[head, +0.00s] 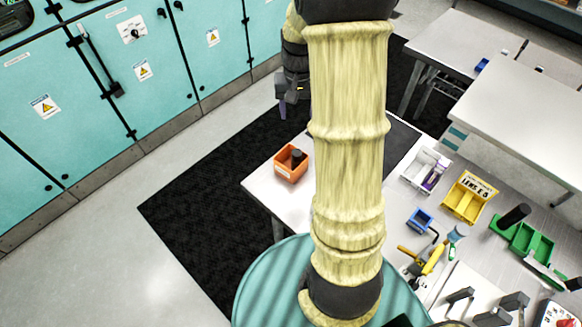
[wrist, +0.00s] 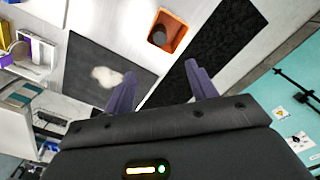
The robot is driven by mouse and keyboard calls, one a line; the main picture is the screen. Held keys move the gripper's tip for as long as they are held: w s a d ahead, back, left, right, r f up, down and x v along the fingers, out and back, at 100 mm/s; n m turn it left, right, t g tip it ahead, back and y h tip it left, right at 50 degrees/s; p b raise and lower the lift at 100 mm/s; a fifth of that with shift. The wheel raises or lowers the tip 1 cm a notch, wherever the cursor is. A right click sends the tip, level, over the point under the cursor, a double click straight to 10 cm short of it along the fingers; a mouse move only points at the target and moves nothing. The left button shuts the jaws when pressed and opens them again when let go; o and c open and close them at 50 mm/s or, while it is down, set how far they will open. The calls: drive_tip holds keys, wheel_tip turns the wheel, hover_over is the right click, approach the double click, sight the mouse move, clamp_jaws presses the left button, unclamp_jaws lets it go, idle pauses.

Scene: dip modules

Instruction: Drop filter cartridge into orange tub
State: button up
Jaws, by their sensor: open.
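The orange tub (head: 281,172) stands on the white table, left of my arm in the head view. In the wrist view the orange tub (wrist: 178,22) is at the top, beyond my fingers. A small dark object (head: 298,156) lies inside the tub; it also shows in the wrist view (wrist: 158,39). It may be the filter cartridge, but its shape is too small to be sure. My gripper (wrist: 161,73) is open with nothing between its purple fingers. It is apart from the tub, and in the head view it is partly hidden by my arm.
A dark mat (wrist: 90,50) with a pale blurred patch lies beside the tub. A white bin (head: 417,176), a yellow bin (head: 467,197), a small blue bin (head: 419,221), a green tray (head: 527,240) and tools fill the right side. Teal cabinets (head: 150,70) line the left.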

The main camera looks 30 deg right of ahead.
idle(0.8)
drive_tip(key=s+a+n+t+b, duration=0.1)
drive_tip(key=s+a+n, duration=0.4)
drive_tip(key=s+a, duration=0.7)
drive_tip(key=shift+s+a+f+t, duration=0.2)
drive_tip(key=shift+a+f+t, duration=0.25)
drive_tip(key=shift+a+t, duration=0.35)
